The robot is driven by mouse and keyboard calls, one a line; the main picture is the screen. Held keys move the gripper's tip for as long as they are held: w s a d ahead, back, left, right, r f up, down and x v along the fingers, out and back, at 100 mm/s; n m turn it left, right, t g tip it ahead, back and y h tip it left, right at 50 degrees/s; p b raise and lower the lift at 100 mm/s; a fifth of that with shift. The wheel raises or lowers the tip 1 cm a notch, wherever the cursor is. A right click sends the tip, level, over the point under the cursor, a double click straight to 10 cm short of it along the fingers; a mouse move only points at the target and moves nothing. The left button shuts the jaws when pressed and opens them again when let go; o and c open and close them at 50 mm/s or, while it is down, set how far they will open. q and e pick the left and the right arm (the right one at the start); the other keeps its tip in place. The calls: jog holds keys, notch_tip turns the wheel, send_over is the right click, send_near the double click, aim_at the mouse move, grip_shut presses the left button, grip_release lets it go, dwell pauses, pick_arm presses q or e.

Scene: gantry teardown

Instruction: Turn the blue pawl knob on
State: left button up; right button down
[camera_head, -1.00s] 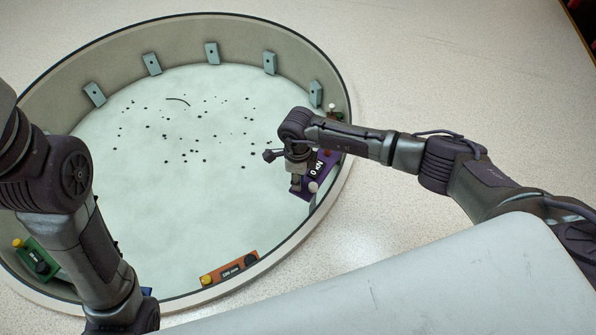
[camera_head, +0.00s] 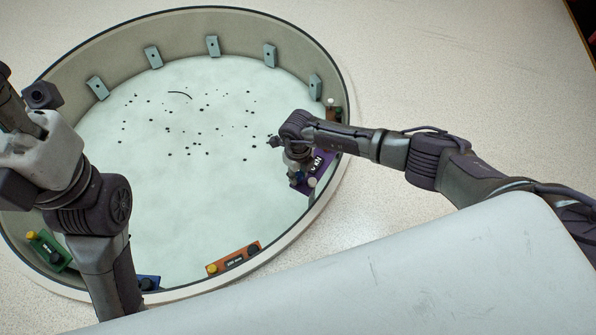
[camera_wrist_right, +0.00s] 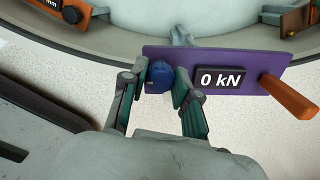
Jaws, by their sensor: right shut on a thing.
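The purple panel (camera_head: 326,163) stands at the right side of the round pit and carries a "0 kN" display; it also shows in the right wrist view (camera_wrist_right: 262,85). The blue pawl knob (camera_wrist_right: 159,77) is at the left end of this panel in the right wrist view. My right gripper (camera_wrist_right: 160,88) is shut on the blue knob, with one finger on each side of it. In the head view my right gripper (camera_head: 296,180) is small and covers part of the panel. My left arm is at the left edge; its fingers do not show.
An orange lever (camera_wrist_right: 289,97) sticks out from the panel, right of the display. A green panel (camera_head: 49,251), a blue panel (camera_head: 148,283) and an orange panel (camera_head: 233,260) sit on the near rim. The pit floor is open, with many small dark specks.

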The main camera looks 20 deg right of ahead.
aim_at(298, 175)
dwell(0.4)
jog(key=c, duration=0.9)
grip_release()
jog(key=shift+o, duration=0.2)
jog(key=shift+r, duration=0.15)
notch_tip(298, 175, up, 12)
